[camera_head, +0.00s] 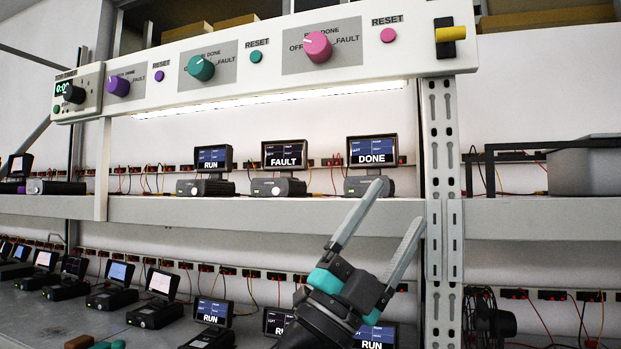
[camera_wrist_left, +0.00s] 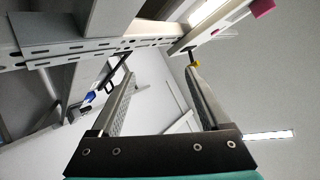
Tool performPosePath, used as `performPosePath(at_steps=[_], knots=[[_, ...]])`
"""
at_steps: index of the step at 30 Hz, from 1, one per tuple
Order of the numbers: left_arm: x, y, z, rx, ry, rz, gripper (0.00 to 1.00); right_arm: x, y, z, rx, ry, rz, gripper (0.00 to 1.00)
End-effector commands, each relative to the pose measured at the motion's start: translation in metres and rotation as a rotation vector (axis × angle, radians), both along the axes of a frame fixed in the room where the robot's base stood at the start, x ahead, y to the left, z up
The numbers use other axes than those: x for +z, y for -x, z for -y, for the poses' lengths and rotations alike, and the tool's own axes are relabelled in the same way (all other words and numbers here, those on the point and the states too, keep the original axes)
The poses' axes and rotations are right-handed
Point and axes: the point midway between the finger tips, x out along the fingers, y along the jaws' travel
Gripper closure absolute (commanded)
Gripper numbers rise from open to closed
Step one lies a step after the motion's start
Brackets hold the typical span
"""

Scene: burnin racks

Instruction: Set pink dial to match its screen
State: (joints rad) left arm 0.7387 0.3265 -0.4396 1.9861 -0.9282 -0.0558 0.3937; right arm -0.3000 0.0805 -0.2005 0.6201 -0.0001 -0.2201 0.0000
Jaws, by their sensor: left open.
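The pink dial (camera_head: 316,46) is on the white panel above the upper shelf, with OFF, DONE and FAULT labels around it. Its pale mark seems to point up and left, too small to read surely. On the shelf below, screens read RUN (camera_head: 211,158), FAULT (camera_head: 284,154) and DONE (camera_head: 372,150); the DONE one is rightmost. My left gripper (camera_head: 397,202) is open and empty, below and right of the dial, fingers pointing up. In the left wrist view its open fingers (camera_wrist_left: 160,72) show, and a pink part (camera_wrist_left: 262,8) is at the top right. My right gripper is not in view.
The panel also has a teal dial (camera_head: 200,68), a purple dial (camera_head: 118,86), a pink reset button (camera_head: 388,35) and a yellow-handled switch (camera_head: 450,34). A slotted upright post (camera_head: 441,150) stands right of my gripper. Several more screens line the lower shelf.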

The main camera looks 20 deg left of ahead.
Motion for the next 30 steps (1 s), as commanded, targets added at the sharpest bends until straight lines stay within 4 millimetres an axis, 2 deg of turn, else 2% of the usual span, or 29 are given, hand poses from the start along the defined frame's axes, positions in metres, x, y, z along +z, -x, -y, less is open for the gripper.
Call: performPosePath(at_steps=[1, 3, 6, 9, 12, 16, 20, 23, 26, 30], knots=[[0.023, 0.014, 0.014, -0.017, -0.08, 0.097, 0.2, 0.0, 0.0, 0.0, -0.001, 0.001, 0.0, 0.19], [0.044, 0.032, 0.035, -0.035, -0.2, 0.215, 0.2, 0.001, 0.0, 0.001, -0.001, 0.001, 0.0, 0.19], [0.065, 0.055, 0.061, -0.046, -0.384, 0.366, 0.2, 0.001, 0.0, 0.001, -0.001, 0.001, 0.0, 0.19], [0.078, 0.072, 0.083, -0.033, -0.578, 0.49, 0.2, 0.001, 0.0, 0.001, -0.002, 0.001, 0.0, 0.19], [0.086, 0.081, 0.097, 0.008, -0.78, 0.584, 0.2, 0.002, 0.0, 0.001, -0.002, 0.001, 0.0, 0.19], [0.096, 0.082, 0.102, 0.104, -1.041, 0.659, 0.2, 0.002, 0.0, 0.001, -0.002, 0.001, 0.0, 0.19], [0.111, 0.074, 0.09, 0.248, -1.288, 0.673, 0.2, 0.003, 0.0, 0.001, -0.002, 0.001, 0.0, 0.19], [0.131, 0.067, 0.069, 0.391, -1.457, 0.638, 0.2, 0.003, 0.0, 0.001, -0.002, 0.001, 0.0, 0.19], [0.157, 0.064, 0.038, 0.558, -1.596, 0.565, 0.2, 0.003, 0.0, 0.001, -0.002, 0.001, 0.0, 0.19], [0.2, 0.072, -0.017, 0.808, -1.724, 0.402, 0.2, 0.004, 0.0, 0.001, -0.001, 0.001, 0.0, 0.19]])
